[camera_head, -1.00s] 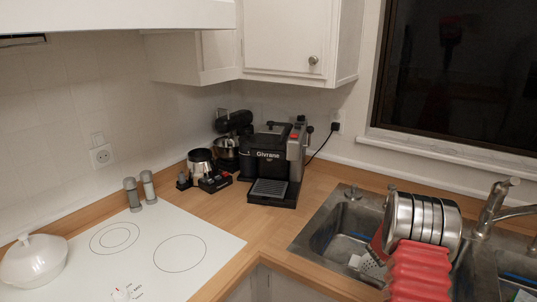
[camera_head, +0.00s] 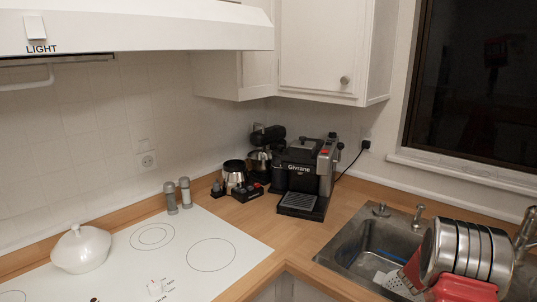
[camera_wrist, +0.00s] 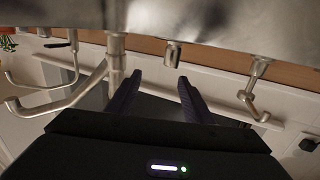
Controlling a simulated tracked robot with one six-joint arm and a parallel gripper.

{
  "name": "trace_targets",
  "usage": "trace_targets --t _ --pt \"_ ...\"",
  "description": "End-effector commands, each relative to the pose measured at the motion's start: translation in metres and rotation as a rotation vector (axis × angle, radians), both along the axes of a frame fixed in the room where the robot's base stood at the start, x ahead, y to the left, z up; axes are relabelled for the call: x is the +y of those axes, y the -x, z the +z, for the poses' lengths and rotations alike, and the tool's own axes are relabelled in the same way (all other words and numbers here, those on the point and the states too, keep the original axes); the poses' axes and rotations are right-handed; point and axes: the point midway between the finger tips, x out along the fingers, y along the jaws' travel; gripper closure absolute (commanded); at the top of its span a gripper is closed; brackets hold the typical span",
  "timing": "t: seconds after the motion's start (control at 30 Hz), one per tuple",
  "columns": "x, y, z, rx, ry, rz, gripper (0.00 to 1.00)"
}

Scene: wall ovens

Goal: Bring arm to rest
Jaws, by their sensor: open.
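My gripper (camera_wrist: 158,90) shows in the wrist view, with two dark fingers apart and nothing between them. The wrist view appears upside down. Chrome faucet parts (camera_wrist: 113,55) stand beyond the fingers, close to a broad metal sink surface (camera_wrist: 215,18) along the top. I cannot tell how far the fingers are from them. My arm and gripper are not visible in the head view.
The sink (camera_head: 345,246) at lower right holds stacked silver pans (camera_head: 440,250) and a red ribbed item (camera_head: 464,289). A coffee machine (camera_head: 302,170) stands in the corner. A white lidded pot (camera_head: 82,250) is on the hob (camera_head: 165,262). The range hood (camera_head: 150,28) overhangs it. Bare counter (camera_head: 262,229) lies between.

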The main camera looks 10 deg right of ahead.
Motion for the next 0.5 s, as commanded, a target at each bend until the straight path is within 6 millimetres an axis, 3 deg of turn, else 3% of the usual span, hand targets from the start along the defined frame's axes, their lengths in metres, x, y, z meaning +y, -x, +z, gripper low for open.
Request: trace_targets --t 0.33,0.5 --pt "0.042 -0.031 0.031 -0.006 -0.065 0.127 0.53" --pt "0.083 -0.052 0.056 0.002 -0.119 0.238 0.53"
